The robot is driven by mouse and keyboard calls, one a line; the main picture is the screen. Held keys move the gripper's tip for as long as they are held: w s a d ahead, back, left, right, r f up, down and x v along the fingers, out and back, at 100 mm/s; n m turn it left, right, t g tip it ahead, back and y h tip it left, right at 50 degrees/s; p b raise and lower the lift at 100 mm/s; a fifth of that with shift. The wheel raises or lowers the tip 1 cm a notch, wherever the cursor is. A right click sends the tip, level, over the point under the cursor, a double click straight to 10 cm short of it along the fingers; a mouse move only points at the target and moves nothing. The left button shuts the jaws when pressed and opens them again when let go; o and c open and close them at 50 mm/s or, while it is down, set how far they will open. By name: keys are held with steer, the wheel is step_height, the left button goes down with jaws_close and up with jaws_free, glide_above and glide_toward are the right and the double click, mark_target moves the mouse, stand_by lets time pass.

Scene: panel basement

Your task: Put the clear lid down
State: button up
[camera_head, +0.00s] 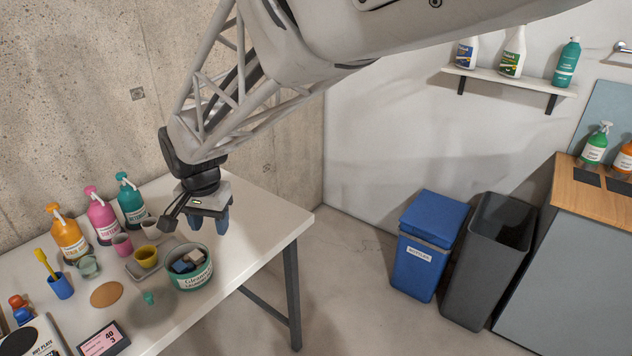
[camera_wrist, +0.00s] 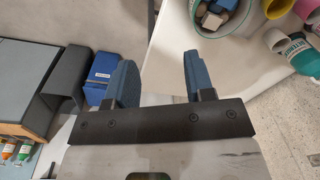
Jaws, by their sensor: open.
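The clear lid (camera_head: 164,311) is a faint see-through disc with a teal knob (camera_head: 149,298). It appears to lie flat on the white table, knob up, in front of the teal pot. The pot (camera_head: 195,279) has a white label, is uncovered, and holds blue, grey and tan blocks. My gripper (camera_head: 209,222) is open and empty, with blue fingers, above and behind the pot. In the wrist view my gripper (camera_wrist: 158,78) has nothing between its fingers, and the pot (camera_wrist: 207,31) shows at the top. The lid is not visible in the wrist view.
On the white table (camera_head: 262,225) stand spray bottles (camera_head: 103,218), a yellow cup (camera_head: 146,257), a blue cup with a brush (camera_head: 60,286), an orange disc (camera_head: 106,294) and a small display (camera_head: 103,341). A blue bin (camera_head: 424,250) and grey bin (camera_head: 480,280) stand on the floor.

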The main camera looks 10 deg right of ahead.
steer(key=s+d+r+n+t, duration=0.1)
steer(key=s+d+r, duration=0.25)
steer(key=d, duration=0.65)
steer(key=s+d+r, duration=0.2)
steer(key=s+d, duration=0.3)
steer(key=d, duration=0.5)
steer(key=s+d+f+n+t, duration=0.1)
steer(key=s+d+n, duration=0.1)
steer(key=s+d, duration=1)
steer(key=shift+s+d+h, duration=0.2)
steer(key=shift+s+h, duration=0.1)
steer(key=shift+s, duration=0.3)
